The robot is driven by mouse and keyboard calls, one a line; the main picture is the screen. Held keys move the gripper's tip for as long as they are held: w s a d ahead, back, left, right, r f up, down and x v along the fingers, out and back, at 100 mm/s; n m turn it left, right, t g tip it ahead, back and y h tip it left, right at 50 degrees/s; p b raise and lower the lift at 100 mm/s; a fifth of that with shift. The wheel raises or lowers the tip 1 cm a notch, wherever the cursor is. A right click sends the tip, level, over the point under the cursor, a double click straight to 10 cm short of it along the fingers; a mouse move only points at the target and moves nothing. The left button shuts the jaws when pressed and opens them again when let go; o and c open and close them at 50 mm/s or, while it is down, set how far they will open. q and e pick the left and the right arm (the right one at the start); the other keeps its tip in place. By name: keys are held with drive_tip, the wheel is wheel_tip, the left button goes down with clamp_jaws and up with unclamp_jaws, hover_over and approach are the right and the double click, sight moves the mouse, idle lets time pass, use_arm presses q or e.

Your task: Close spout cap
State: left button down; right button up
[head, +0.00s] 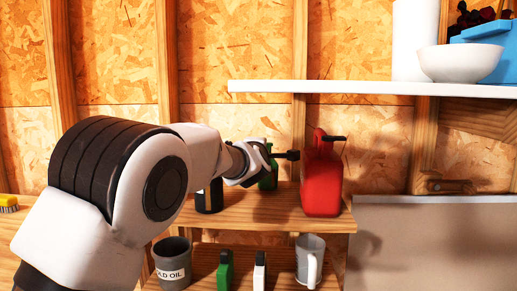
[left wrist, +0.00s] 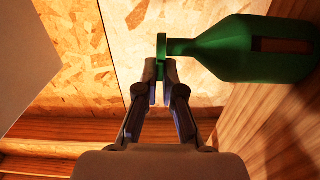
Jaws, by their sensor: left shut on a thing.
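A green bottle (left wrist: 245,50) with a narrow neck shows in the left wrist view, its body to the right. A flat green cap piece (left wrist: 161,45) sits at the end of the neck. My left gripper (left wrist: 161,68) is shut on the lower part of this cap piece, its fingertips on either side. In the head view, the bottle (head: 269,176) stands on the wooden shelf, partly hidden behind my left gripper (head: 264,154). A red can (head: 321,180) with a black piece at its top stands to the right. My right gripper is in neither view.
A dark container (head: 210,197) is partly hidden beside the bottle. A white shelf (head: 350,87) holding a bowl (head: 460,63) hangs above. A grey pot (head: 172,262), small bottles and a white mug (head: 310,260) stand on the lower shelf.

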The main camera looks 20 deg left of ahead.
use_arm(q)
drive_tip(key=c, duration=1.3)
unclamp_jaws()
drive_tip(key=shift+f, duration=0.1)
drive_tip(key=s+d, duration=0.2)
drive_tip(key=s, duration=0.9)
drive_tip(key=shift+s+d, duration=0.2)
drive_tip(key=shift+s, duration=0.15)
